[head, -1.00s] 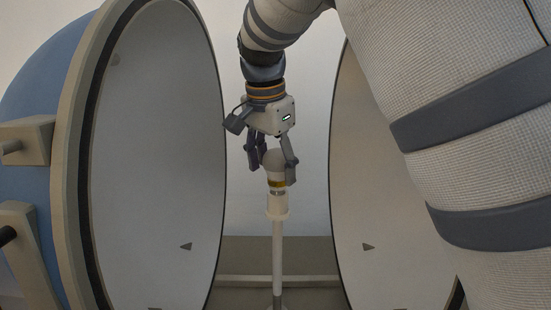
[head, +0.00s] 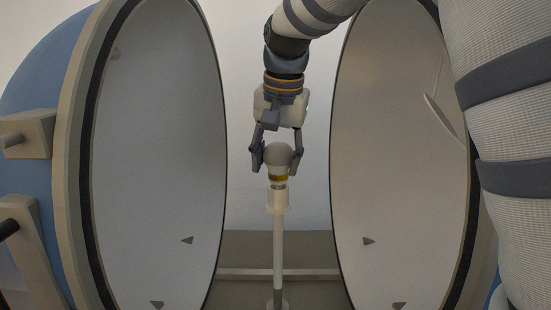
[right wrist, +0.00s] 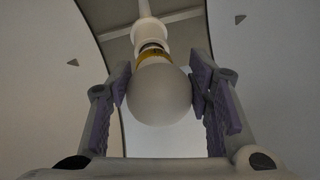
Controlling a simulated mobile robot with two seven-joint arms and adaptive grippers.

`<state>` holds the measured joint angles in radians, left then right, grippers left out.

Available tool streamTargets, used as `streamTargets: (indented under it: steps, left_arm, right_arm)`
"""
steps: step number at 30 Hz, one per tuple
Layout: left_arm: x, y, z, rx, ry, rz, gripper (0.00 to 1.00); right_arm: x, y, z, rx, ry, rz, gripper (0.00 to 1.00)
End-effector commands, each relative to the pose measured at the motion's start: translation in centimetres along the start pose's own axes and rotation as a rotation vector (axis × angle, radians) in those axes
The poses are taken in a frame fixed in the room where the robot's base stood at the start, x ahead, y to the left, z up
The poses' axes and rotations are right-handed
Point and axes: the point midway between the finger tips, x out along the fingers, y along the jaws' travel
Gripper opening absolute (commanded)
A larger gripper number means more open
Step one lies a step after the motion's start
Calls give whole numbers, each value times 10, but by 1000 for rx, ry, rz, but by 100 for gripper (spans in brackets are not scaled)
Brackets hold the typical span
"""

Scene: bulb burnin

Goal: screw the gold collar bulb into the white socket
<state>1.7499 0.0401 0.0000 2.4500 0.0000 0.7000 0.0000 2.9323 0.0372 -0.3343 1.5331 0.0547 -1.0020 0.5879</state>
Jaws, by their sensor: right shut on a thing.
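The bulb (head: 278,156) is upright with a round pale globe and a gold collar (head: 278,178) below it. The white socket (head: 278,201) tops a thin white post, right under the bulb. A short strip of the bulb's base shows between collar and socket; how deep it sits I cannot tell. My right gripper (head: 277,163) points down from above, shut on the globe with one finger on each side. In the right wrist view the fingers flank the globe (right wrist: 160,96), with the gold collar (right wrist: 153,56) and socket (right wrist: 150,33) beyond it. My left gripper is out of view.
A large pale round shell (head: 155,150) with a blue outside stands open at left, and another pale shell (head: 395,180) at right. The post stands in the gap between them. My right arm comes in from the upper right, over the right shell.

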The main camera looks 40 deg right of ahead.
Motion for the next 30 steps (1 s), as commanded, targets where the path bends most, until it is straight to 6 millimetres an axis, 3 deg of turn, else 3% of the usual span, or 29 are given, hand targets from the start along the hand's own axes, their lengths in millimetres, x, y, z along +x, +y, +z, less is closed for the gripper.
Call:
streamTargets:
  steps: [4, 8, 21, 25, 30]
  left_arm:
    - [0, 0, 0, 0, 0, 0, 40]
    - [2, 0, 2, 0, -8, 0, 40]
    - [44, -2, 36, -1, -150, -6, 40]
    - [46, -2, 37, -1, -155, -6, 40]
    - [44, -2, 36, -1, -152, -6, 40]
  right_arm:
    - [0, -5, -1, 131, 25, 31, 18]
    - [4, -7, -6, 509, 84, 130, 18]
    - [15, -12, -20, 1722, 257, 443, 18]
    - [11, -13, -21, 1902, 277, 481, 18]
    - [8, -14, -20, 1924, 278, 482, 18]
